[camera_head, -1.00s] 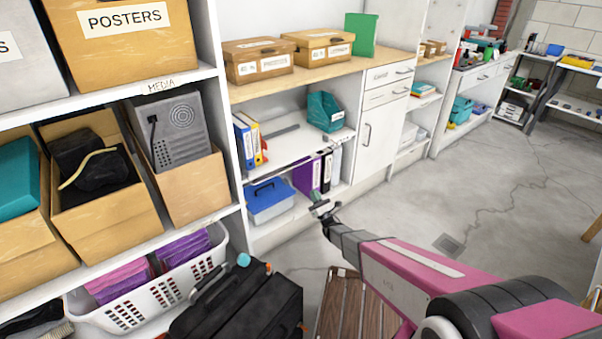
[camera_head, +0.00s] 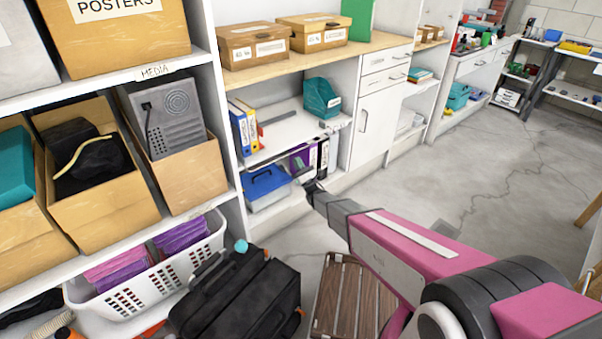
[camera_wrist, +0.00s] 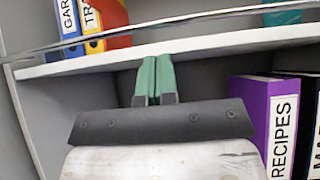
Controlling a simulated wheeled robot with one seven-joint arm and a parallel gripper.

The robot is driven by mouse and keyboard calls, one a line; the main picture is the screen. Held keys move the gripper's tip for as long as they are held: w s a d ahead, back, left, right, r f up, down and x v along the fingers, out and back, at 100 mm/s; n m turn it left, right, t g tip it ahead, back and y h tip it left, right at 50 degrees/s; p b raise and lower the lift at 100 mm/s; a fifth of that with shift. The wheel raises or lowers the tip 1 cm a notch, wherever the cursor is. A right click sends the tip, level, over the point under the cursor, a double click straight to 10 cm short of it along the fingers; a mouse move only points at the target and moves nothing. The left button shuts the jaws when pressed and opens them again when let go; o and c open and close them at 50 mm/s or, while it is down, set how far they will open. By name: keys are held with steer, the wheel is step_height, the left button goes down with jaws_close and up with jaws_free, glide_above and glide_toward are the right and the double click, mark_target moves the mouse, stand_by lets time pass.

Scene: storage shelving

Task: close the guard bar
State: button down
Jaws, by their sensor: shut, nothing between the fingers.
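The guard bar (camera_wrist: 220,13) looks like a thin dark rail in the wrist view. It runs slantwise across the front of the shelf, a little above the white shelf board (camera_wrist: 215,45). My gripper (camera_wrist: 155,62) has its green fingers together with nothing between them. The fingertips appear at the shelf board's front edge, below the bar; I cannot tell if they touch the board. In the head view my gripper (camera_head: 303,170) is in front of the lower cabinet opening. The bar is too thin there to follow clearly, and its ends and latch cannot be made out.
Yellow and blue binders (camera_head: 243,125) stand on the shelf. A blue box (camera_head: 267,190) and a purple binder (camera_wrist: 250,110) are below. A black case (camera_head: 245,295), a white basket (camera_head: 150,280) and a slatted wooden piece (camera_head: 340,300) lie nearer. Floor at right is clear.

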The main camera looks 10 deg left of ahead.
steer(key=shift+r, duration=1.2)
steer(key=shift+s+d+r+g+h, duration=0.1)
steer(key=shift+r+g+h, duration=0.1)
steer(key=shift+g+h, duration=0.3)
